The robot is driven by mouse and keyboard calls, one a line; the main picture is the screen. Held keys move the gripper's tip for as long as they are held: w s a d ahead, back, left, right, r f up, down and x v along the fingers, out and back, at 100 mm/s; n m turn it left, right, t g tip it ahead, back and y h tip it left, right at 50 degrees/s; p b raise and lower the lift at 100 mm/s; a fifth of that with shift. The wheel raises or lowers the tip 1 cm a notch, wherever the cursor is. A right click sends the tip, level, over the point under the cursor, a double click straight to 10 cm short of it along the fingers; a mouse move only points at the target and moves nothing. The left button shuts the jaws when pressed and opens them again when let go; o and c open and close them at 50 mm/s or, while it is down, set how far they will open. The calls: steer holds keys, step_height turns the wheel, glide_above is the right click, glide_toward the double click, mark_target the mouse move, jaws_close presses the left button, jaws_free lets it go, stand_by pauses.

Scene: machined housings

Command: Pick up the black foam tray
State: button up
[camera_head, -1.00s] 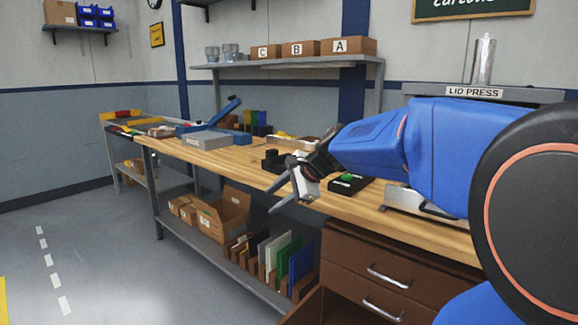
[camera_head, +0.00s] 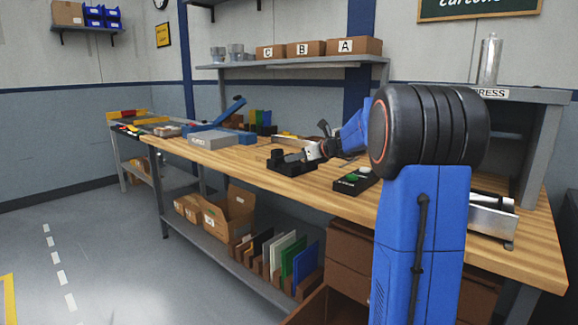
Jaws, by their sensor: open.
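A black upright panel (camera_head: 261,243) stands in a slotted brown rack on the lower shelf, beside white, green and blue panels. It may be the foam tray, but I cannot tell for sure. A black box with a green top piece (camera_head: 352,180) lies on the bench. My gripper (camera_head: 312,143) is open and appears empty, over the bench near a low black fixture (camera_head: 291,162). Its fingers point left and partly cover the fixture; contact cannot be told. The gripper is well above the rack.
The wooden bench (camera_head: 240,157) carries a grey box (camera_head: 209,139) and small coloured bins at the back. An open cardboard carton (camera_head: 229,211) sits left of the rack. The lid press (camera_head: 545,140) stands at right. Brown drawers are below. Floor at left is clear.

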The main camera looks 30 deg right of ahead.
mark_target(276, 162)
steer(key=x, duration=1.2)
steer(key=shift+w, duration=0.2)
jaws_close()
